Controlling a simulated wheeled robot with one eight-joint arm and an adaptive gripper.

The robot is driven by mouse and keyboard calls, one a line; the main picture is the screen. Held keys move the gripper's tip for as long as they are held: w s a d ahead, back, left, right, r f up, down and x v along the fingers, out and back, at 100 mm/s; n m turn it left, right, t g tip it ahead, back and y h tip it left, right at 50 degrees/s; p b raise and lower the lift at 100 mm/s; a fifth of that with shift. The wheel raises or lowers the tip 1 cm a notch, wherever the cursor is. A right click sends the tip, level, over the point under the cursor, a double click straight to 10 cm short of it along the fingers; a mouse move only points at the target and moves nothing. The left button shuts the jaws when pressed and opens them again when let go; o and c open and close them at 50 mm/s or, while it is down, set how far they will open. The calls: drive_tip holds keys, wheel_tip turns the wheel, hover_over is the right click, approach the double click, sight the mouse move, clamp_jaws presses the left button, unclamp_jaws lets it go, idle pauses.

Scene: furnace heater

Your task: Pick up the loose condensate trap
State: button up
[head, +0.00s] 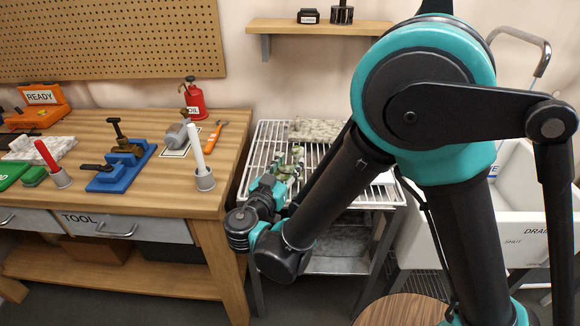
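A grey rounded canister-like part (176,137) lies tilted on a white card on the wooden bench. It may be the loose condensate trap, but I cannot tell for sure. My gripper (290,162) is at the end of my arm, over the wire rack (322,139) to the right of the bench. It is well apart from the grey part. The fingers are small and blend with the rack, so I cannot tell whether they are open or hold anything. My arm hides part of the rack.
The wooden bench (125,200) holds a blue vise-like fixture (125,172), a red oil can (194,100), a white stick in a grey cup (199,165), an orange-handled tool (215,137) and an orange READY case (40,104). A white sink (520,215) stands right. A wall shelf (290,25) is above.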

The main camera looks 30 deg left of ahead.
drive_tip(key=shift+w+a, duration=0.2)
drive_tip(key=shift+w, duration=2.75)
clamp_jaws()
